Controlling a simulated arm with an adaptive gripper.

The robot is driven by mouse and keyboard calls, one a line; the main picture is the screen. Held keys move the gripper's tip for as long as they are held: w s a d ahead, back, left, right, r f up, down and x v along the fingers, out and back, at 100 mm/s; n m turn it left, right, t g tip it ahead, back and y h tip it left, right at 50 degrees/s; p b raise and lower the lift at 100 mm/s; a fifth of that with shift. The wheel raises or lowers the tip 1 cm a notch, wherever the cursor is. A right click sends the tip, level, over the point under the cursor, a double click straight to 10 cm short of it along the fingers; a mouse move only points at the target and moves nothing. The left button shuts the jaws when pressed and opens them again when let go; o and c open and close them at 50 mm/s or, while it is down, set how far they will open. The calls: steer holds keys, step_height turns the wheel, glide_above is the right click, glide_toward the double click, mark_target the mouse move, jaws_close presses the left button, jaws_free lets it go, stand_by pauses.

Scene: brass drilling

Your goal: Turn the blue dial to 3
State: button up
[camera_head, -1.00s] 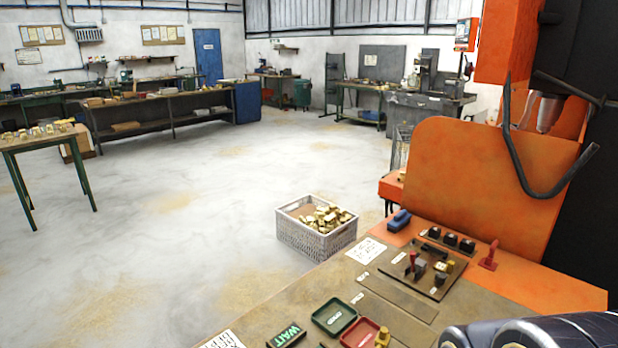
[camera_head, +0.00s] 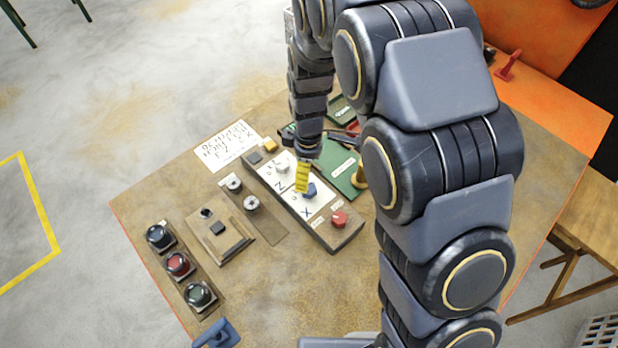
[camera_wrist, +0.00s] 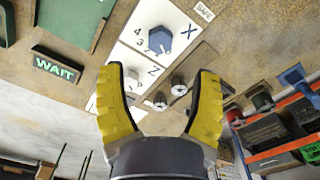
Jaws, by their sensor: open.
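The blue dial (camera_head: 310,190) sits on a white plate marked X, on a brown panel on the bench. In the wrist view the blue dial (camera_wrist: 159,39) is a six-sided knob with a pale pointer mark. The digits 3 and 4 show beside it; I cannot tell which number it is set to. My gripper (camera_head: 301,188) has yellow fingers and is over the panel, close beside the dial in the picture. In the wrist view my gripper (camera_wrist: 160,74) is open and empty, with the dial beyond its tips. Contact is not visible.
A white dial (camera_head: 283,168) marked Z is close by on the panel, with a red knob (camera_head: 339,218) at one end and a yellow block (camera_head: 269,145) at the other. Two grey knobs (camera_head: 251,204) stand alongside. A green board (camera_head: 344,172) lies behind.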

mark_target(309, 188)
step_height(309, 188, down, 8)
steer(key=shift+r, duration=0.25)
jaws_close()
